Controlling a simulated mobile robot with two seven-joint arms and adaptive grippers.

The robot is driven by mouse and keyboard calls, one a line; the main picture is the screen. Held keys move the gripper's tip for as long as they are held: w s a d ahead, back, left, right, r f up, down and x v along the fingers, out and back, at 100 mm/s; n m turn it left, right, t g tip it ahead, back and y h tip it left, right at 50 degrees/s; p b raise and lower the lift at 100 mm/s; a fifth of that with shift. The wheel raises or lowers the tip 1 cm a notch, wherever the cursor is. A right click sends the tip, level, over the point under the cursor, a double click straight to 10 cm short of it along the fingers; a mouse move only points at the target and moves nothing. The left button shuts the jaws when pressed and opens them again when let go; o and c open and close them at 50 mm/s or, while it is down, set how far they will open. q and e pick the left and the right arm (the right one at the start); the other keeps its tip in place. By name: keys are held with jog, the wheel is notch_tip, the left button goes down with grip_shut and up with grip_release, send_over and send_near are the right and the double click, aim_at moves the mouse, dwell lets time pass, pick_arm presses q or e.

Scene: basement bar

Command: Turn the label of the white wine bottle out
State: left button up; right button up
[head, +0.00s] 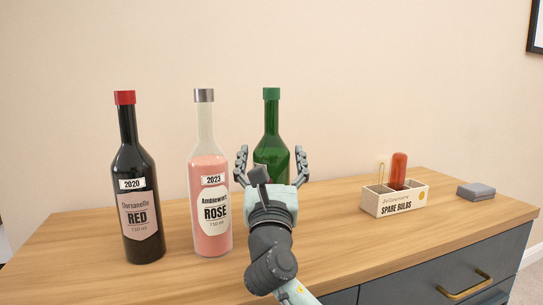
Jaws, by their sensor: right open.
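The green bottle (272,125) with a green cap stands upright at the right end of a row of three bottles. It is the only one of the three whose front label I cannot read, as my right gripper covers its lower body. My right gripper (271,158) is open, with one finger on each side of this bottle as seen from here. I cannot tell whether either finger touches it. My left gripper is out of view.
A red wine bottle (137,180) and a rosé bottle (209,165) stand left with labels facing me. A spare bulbs box (398,202) and a grey block (476,190) are on the right. The wooden top (335,235) is clear between bottles and box.

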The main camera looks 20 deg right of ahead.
jog(key=shift+c, duration=0.5)
jog(key=c, duration=1)
jog(key=n+y, duration=0.2)
jog(key=y, duration=0.2)
jog(key=n+t+y, duration=0.1)
jog(key=n+y, duration=0.1)
jog(key=y, duration=0.3)
jog(key=shift+d+n, duration=0.15)
jog(key=shift+n, duration=0.15)
jog(key=shift+n+y, duration=0.9)
jog(key=shift+y, duration=1)
jog(key=o, duration=1)
jog(key=shift+a, duration=0.2)
